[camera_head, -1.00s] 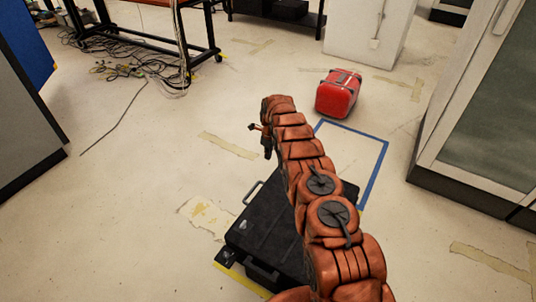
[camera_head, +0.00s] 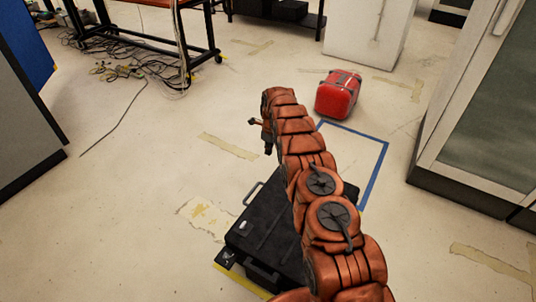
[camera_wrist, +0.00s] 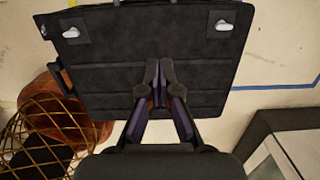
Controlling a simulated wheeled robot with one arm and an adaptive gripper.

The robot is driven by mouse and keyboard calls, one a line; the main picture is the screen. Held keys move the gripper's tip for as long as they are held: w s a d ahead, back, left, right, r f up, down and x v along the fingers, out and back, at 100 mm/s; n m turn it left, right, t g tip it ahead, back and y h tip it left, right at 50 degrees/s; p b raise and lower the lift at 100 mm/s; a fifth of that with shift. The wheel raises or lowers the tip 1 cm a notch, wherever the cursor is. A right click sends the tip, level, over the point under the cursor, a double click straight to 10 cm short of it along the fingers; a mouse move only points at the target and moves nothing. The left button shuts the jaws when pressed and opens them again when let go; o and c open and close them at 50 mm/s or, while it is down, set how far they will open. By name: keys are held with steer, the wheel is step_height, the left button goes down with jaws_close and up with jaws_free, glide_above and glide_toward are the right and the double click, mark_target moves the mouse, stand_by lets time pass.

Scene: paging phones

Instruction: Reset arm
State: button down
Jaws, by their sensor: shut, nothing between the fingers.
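My orange arm (camera_head: 305,165) reaches forward over the floor in the head view, its far end bent downward. My gripper (camera_wrist: 160,68) shows in the wrist view, pointing at a black case below, with its two fingers close together and nothing between them. The black case (camera_head: 265,232) lies on the floor under and left of the arm. Its top also shows in the wrist view (camera_wrist: 110,50), with white latches. I see no contact between gripper and case.
A red case (camera_head: 337,95) stands on the floor beyond a blue tape outline (camera_head: 376,172). A cabinet (camera_head: 480,110) stands at right and a grey cabinet (camera_head: 25,125) at left. Tangled cables (camera_head: 130,58) lie under a table at the back left. The left middle floor is clear.

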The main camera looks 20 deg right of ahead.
step_height(320, 180, up, 8)
steer(key=shift+s+d+r, duration=0.2)
steer(key=shift+s+r, duration=0.05)
steer(key=shift+s, duration=0.05)
stand_by(0.4)
